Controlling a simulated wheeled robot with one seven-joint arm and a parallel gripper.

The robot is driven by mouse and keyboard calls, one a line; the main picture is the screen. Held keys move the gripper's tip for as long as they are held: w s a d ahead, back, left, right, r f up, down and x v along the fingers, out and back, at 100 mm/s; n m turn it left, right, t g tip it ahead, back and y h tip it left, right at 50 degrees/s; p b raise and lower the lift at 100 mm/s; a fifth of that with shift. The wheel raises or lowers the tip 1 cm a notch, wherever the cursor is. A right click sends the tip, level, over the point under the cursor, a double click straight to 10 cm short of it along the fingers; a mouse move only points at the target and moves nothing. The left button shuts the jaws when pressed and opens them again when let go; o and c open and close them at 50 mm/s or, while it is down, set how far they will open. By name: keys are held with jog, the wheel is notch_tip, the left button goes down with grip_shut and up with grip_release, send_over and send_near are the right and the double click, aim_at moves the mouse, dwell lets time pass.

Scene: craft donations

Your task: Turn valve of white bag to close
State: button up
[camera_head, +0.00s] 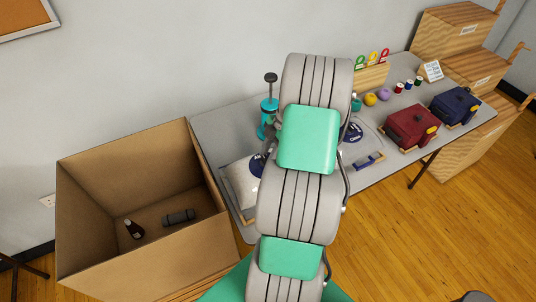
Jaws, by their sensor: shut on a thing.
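A white bag (238,188) lies on the grey table just left of my arm. A dark blue round part (257,166) on it shows at the edge of my arm and is partly covered; I cannot tell how its valve is turned. A second pale grey bag (375,143) lies right of my arm, with a dark blue round part (352,132) and a blue bar (369,160). My arm covers the middle of the table between the bags. My gripper is hidden behind the arm, so its contact with the valve cannot be seen.
A teal pump (268,118) stands behind the white bag. An open cardboard box (90,200) with two dark items is at left. A red case (411,127), a blue case (455,105) and several small craft items occupy the table's right side.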

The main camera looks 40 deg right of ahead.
grip_shut()
